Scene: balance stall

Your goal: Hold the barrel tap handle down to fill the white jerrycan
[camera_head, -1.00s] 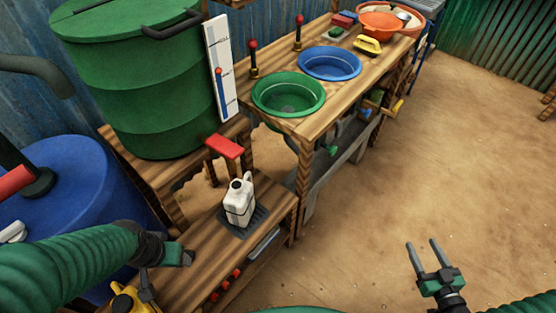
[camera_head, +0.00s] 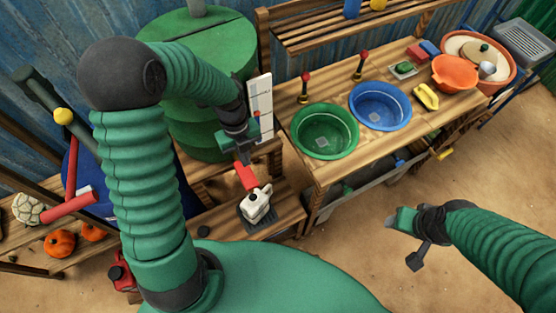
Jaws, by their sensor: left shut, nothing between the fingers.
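The white jerrycan (camera_head: 257,206) stands upright on a dark mat (camera_head: 243,222) on the low wooden bench. The red tap handle (camera_head: 246,177) sticks out just above and behind it, in front of the green barrel (camera_head: 212,48). My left gripper (camera_head: 243,157) is shut and empty, directly above the handle; I cannot tell whether it touches. My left arm hides part of the barrel, and the tap's spout is hidden. My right gripper (camera_head: 397,222) hangs over the bare ground at the right; its fingers are seen too much from the side to judge.
A white gauge board (camera_head: 260,103) stands beside the barrel, close to my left gripper. A green basin (camera_head: 324,131) and a blue basin (camera_head: 379,106) sit in the higher table to the right. Pumpkins (camera_head: 60,243) lie at the left. The ground at the right is clear.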

